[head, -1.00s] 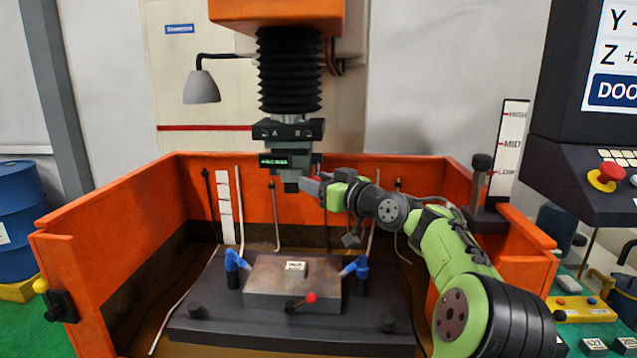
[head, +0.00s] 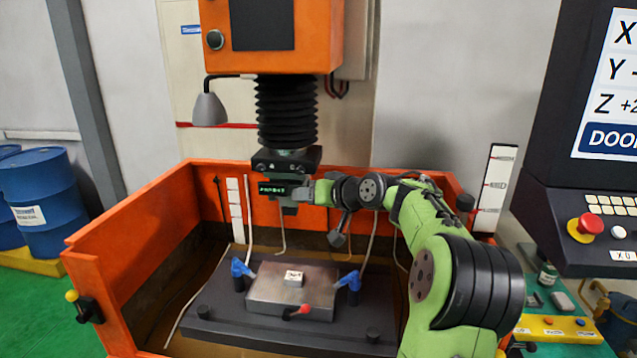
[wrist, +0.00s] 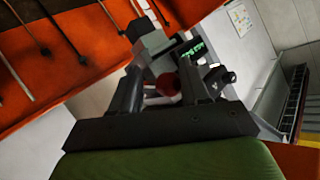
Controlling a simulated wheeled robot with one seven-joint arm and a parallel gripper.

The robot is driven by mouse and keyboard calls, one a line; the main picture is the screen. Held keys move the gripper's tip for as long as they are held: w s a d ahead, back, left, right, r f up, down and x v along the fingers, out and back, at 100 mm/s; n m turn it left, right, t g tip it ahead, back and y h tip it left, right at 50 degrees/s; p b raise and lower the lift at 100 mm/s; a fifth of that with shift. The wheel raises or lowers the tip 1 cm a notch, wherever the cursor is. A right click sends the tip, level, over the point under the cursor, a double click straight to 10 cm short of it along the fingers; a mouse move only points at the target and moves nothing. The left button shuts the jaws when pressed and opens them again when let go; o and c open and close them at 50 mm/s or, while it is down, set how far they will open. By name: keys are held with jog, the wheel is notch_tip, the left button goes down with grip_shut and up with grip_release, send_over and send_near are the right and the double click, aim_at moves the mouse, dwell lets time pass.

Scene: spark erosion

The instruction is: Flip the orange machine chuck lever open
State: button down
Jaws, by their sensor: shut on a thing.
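The chuck (head: 285,190) hangs under the black bellows of the orange machine, with a green-lit display on its front. In the wrist view, its grey block (wrist: 152,44) shows past my fingertips. My gripper (head: 310,194) reaches it from the right. In the wrist view, a dark red rounded knob, seemingly the end of the chuck lever (wrist: 168,84), sits between the two fingers of my gripper (wrist: 160,80). The fingers are shut on it. The lever's arm is mostly hidden by the fingers, so its angle cannot be told.
Orange tank walls (head: 130,215) surround the work area. Below the chuck, a metal block (head: 265,300) lies on a dark table between two blue-topped nozzles. A grey lamp (head: 209,108) hangs left of the bellows. A control panel (head: 590,200) stands at the right.

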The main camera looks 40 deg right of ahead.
notch_tip(320, 180, up, 2)
jog(key=shift+w+d+r+p, duration=0.1)
jog(key=shift+w+p, duration=0.05)
jog(key=shift+p, duration=0.85)
jog(key=shift+f+g, duration=0.2)
jog(key=shift+g, duration=0.1)
jog(key=c, duration=0.8)
grip_release()
jog(key=shift+o, duration=1.6)
jog(key=shift+d+f+m, duration=0.15)
jog(key=shift+f+m, duration=0.1)
jog(key=shift+m, duration=0.05)
jog(key=v, duration=1.6)
jog(key=shift+d, duration=0.15)
jog(key=shift+w, duration=0.1)
